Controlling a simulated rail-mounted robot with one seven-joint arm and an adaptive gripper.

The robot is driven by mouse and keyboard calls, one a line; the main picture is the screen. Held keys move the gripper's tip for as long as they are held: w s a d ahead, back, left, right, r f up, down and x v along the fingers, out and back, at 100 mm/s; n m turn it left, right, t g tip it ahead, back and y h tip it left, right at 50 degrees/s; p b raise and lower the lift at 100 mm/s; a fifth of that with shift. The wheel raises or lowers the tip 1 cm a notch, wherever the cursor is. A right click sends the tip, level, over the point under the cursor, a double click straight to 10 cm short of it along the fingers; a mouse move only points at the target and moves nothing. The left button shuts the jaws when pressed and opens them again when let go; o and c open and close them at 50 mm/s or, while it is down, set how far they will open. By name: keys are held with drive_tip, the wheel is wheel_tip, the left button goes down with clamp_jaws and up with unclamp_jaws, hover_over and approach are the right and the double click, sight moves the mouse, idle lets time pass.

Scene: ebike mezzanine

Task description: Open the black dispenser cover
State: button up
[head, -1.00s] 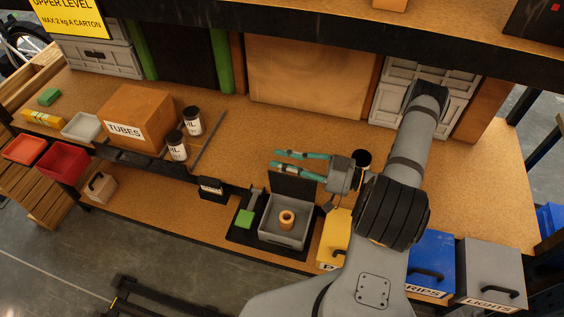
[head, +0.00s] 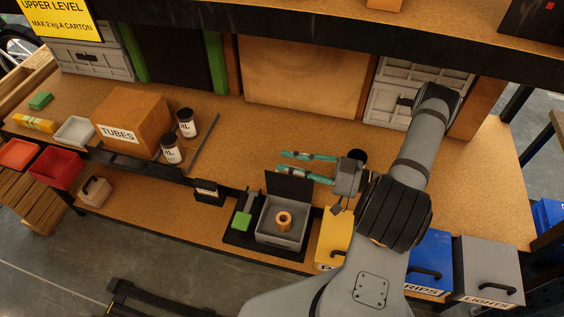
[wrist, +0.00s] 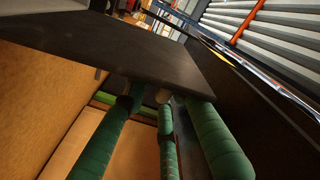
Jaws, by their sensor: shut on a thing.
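The black dispenser cover (head: 289,187) stands raised, roughly upright, at the back edge of the grey dispenser box (head: 268,238). A tan ring-shaped piece (head: 283,221) sits inside the open box. My gripper (head: 308,166) has teal fingers pointing left, just behind and above the cover's top edge in the head view. In the wrist view a dark flat panel (wrist: 130,50), apparently the cover, lies across the green-wrapped fingers (wrist: 163,125) and hides their tips. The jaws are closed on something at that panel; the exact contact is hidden.
A green block (head: 243,219) lies on the black tray left of the box. Yellow (head: 331,240), blue (head: 428,262) and grey (head: 488,272) bins line the front right. The bench behind my gripper is mostly clear.

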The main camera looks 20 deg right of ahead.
drive_tip(key=v, duration=0.9)
idle(0.4)
drive_tip(key=shift+w+d, duration=0.1)
drive_tip(key=shift+d, duration=0.05)
drive_tip(key=v, duration=1.2)
drive_tip(key=x, duration=1.2)
